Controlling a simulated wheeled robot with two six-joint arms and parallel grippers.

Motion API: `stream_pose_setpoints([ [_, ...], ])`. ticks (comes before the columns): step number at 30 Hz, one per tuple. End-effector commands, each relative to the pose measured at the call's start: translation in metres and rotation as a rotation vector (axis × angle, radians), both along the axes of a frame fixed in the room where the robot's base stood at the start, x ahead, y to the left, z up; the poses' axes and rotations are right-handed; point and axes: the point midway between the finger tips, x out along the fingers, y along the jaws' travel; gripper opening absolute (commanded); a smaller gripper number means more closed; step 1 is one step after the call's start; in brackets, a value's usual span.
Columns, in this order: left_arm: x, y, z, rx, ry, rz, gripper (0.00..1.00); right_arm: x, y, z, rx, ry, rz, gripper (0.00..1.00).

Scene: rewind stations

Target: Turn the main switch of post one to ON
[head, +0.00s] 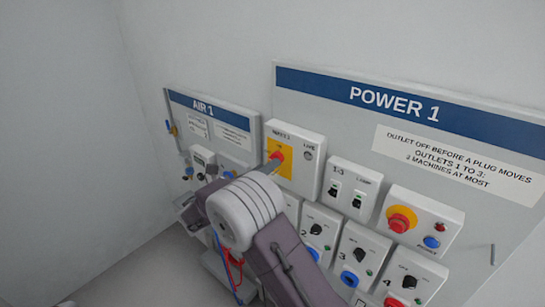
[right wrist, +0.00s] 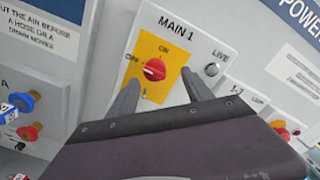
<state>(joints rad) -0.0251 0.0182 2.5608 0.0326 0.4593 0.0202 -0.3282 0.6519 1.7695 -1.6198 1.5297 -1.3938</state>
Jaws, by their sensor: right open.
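The main switch (right wrist: 155,70) is a red rotary knob on a yellow plate (right wrist: 168,47) in a white box labelled MAIN 1. ON is printed above the knob and OFF to its left. The knob's handle seems to lie towards the OFF side. In the head view the knob (head: 277,156) shows at the tip of my right arm. My right gripper (right wrist: 161,80) is open, with one finger on each side of the knob and nothing held. Whether a finger touches the knob I cannot tell. My left gripper is not in view.
The POWER 1 panel (head: 300,92) carries a breaker box (head: 352,188), a box with a red button on yellow (head: 402,219), and outlet modules with black knobs below. The AIR 1 panel (head: 232,112) stands to the left, with hoses (head: 230,262) hanging below.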

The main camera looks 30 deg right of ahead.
Motion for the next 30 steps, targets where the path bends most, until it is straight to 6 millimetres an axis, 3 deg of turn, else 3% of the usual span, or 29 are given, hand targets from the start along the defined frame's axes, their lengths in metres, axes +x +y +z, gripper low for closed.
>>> stream_pose_setpoints([
  [3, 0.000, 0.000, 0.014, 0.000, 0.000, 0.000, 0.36, 0.009, -0.024, 0.004, 0.001, 0.001, -0.003, 0.59],
  [7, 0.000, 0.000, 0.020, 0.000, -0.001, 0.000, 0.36, 0.016, -0.039, 0.002, 0.000, 0.001, -0.001, 0.59],
  [17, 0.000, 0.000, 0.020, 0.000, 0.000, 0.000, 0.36, 0.019, -0.046, -0.001, 0.001, -0.001, 0.001, 0.59],
  [24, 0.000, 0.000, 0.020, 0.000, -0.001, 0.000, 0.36, 0.019, -0.045, 0.000, 0.001, -0.002, 0.001, 0.00],
  [30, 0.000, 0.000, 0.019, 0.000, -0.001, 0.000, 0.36, 0.019, -0.045, 0.000, 0.003, -0.007, 0.002, 0.00],
])
